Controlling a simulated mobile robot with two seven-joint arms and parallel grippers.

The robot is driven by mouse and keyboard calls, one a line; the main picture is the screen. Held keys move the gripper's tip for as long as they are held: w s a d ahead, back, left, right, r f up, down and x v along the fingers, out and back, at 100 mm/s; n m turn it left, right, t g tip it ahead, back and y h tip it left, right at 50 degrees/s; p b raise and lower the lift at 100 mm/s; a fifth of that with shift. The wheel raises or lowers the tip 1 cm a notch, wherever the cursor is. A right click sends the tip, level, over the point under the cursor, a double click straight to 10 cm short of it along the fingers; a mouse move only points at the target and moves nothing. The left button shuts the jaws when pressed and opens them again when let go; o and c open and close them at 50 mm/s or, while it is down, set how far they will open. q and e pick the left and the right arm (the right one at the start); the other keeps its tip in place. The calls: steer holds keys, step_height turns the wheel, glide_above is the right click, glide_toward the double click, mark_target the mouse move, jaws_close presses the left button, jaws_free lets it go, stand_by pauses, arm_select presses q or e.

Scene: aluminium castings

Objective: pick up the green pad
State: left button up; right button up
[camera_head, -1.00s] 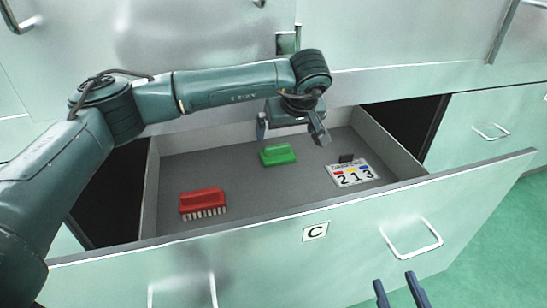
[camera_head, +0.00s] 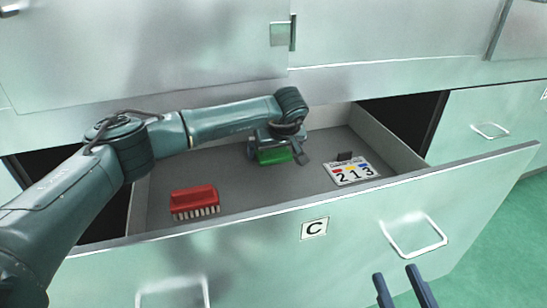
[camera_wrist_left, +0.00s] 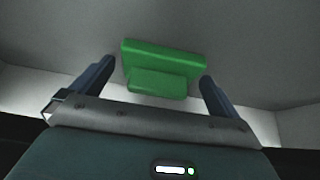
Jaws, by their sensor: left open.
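The green pad (camera_head: 273,157) lies on the floor of the open drawer, near its back wall. In the left wrist view the green pad (camera_wrist_left: 160,68) shows as a block with a narrower raised part, between and slightly beyond the fingers. My left gripper (camera_head: 277,158) is low in the drawer at the pad, its fingers apart on either side of it. The left wrist view shows my left gripper (camera_wrist_left: 157,80) open, with a gap beside each finger. My right gripper (camera_head: 398,287) is at the bottom edge, outside the drawer, its two fingers apart and empty.
A red brush (camera_head: 194,201) lies at the drawer's left front. A number card (camera_head: 352,173) reading 213 with a dark clip lies at the right. The drawer front (camera_head: 365,222) bears a C label.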

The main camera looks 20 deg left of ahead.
arm_select(q)
steer(key=c, duration=0.9)
arm_select(e)
steer(key=shift+r, duration=0.1)
arm_select(q)
steer(key=shift+r, duration=0.1)
steer(key=shift+s+d+r, duration=0.15)
steer(key=shift+r, duration=0.05)
steer(key=shift+s+d+r+p, duration=0.75)
steer(key=shift+s+d+r, duration=0.5)
steer(key=shift+s, duration=0.65)
steer(key=shift+s+d+r+p, duration=0.75)
steer(key=shift+s+d+r, duration=0.5)
steer(key=shift+s, duration=0.6)
steer(key=shift+s+d+r+p, duration=0.75)
steer(key=shift+s+d+r, duration=0.5)
steer(key=shift+s, duration=0.65)
arm_select(e)
steer(key=shift+s+d+n+h, duration=0.25)
steer(key=shift+d+n+h, duration=0.1)
steer(key=shift+n, duration=0.15)
